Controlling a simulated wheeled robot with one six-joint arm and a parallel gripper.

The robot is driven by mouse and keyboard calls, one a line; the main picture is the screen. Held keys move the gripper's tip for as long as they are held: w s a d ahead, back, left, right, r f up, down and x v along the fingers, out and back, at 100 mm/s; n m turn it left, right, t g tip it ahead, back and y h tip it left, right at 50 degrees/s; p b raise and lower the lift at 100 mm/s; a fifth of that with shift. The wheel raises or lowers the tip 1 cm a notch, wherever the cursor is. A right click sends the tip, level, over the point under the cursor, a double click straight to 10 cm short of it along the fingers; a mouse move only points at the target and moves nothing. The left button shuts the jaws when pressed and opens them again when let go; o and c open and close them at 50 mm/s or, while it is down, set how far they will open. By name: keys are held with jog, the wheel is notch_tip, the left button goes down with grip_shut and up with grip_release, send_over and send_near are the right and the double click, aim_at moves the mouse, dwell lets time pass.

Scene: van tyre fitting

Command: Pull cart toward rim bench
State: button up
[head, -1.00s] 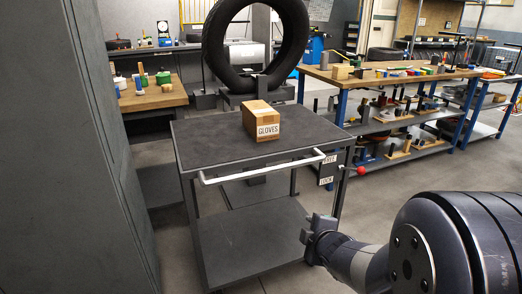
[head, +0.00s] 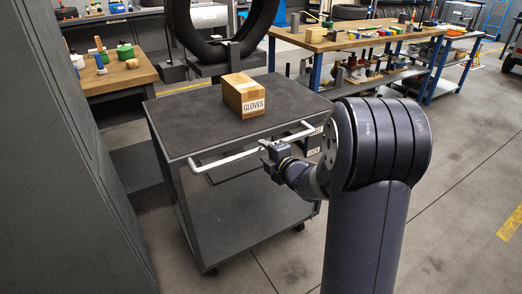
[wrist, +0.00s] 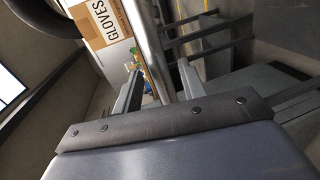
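The grey cart (head: 170,135) stands in front of me with a white bar handle (head: 222,160) along its near edge. My gripper (head: 267,152) is at the right half of this handle. In the wrist view the handle (wrist: 152,50) runs between the two fingers of my gripper (wrist: 160,88), which look open, with a gap on each side of the bar. A cardboard box marked GLOVES (head: 243,96) sits on the cart's top, and the box also shows in the wrist view (wrist: 103,22). Which bench is the rim bench is unclear.
A tall grey cabinet (head: 50,150) stands close on the left. A wooden bench (head: 120,76) with small items is behind it. A tyre on a stand (head: 236,48) is behind the cart. A long workbench (head: 345,42) is at back right. Floor at right is clear.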

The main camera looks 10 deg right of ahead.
jog(key=shift+x, duration=1.45)
jog(key=shift+c, duration=0.3)
grip_shut()
